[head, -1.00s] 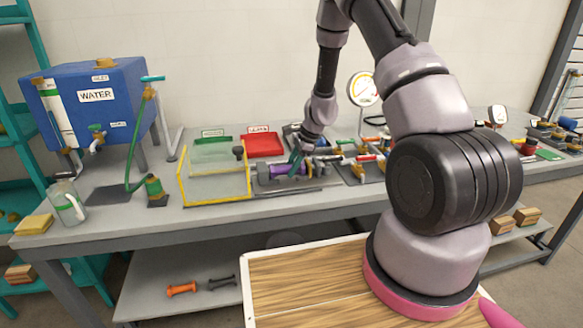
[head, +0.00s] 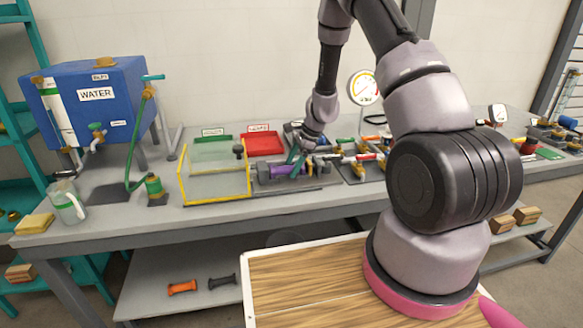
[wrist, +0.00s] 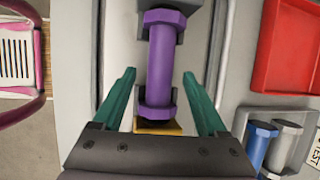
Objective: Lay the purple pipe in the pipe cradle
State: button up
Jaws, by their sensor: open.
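The purple pipe (wrist: 159,62) is a short flanged tube, upright in the wrist view. Its upper flange lies at a grey cradle block (wrist: 176,8), and its lower flange is close to a yellow piece (wrist: 157,128). My gripper (wrist: 158,88) is open, with a green finger on each side of the pipe's lower part and a gap on both sides. In the head view the purple pipe (head: 280,170) lies on the bench in the dark pipe cradle (head: 287,184). My gripper (head: 297,158) is just above it, partly covering it.
A yellow-framed clear box (head: 216,178) stands left of the cradle. A red tray (head: 265,142) is behind it. A blue pipe (wrist: 258,143) and a grey pipe (wrist: 286,145) lie to the right in the wrist view. Valves and fittings crowd the bench right of my gripper.

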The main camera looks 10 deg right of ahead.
jog(key=v, duration=1)
jog(key=s+a+r+n+t, duration=0.1)
jog(key=s+r+n, duration=0.25)
jog(key=r, duration=0.75)
jog(key=s+r+n+t, duration=0.1)
jog(key=s+r+n, duration=0.3)
jog(key=r, duration=0.6)
jog(key=s+r+n+t, duration=0.1)
jog(key=s+r+n, duration=0.1)
jog(key=s+r, duration=0.2)
jog(key=s+d+r+n+t+h, duration=0.1)
jog(key=s+r+n, duration=0.1)
jog(key=s, duration=0.7)
jog(key=s+d+r+n+t+h, duration=0.1)
jog(key=s+r+n, duration=0.1)
jog(key=s+r, duration=0.3)
jog(key=s, duration=0.2)
jog(key=shift+s+r, duration=0.3)
jog(key=shift+s, duration=0.1)
jog(key=shift+d, duration=0.1)
